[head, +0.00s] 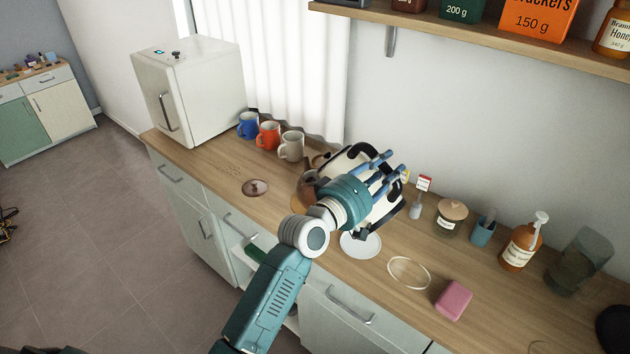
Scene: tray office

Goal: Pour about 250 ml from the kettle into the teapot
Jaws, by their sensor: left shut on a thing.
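My left gripper (390,168) is shut on the kettle (386,214), a cream-white body with black parts, and holds it above the counter. The kettle looks tilted; the gripper and wrist cover much of it. The brown teapot (304,190) stands on the counter just left of the kettle, partly hidden behind the kettle and my wrist. Its opening and any stream of water cannot be made out. A brown lid (256,187) lies on the counter left of the teapot. My right gripper is not in view.
Blue, orange and cream mugs (291,146) stand behind the teapot. A white disc (360,245), a clear ring-shaped dish (408,273) and a pink block (453,300) lie in front. A jar (451,216), blue cup (483,230) and pump bottle (521,244) stand right. A shelf (480,40) hangs above.

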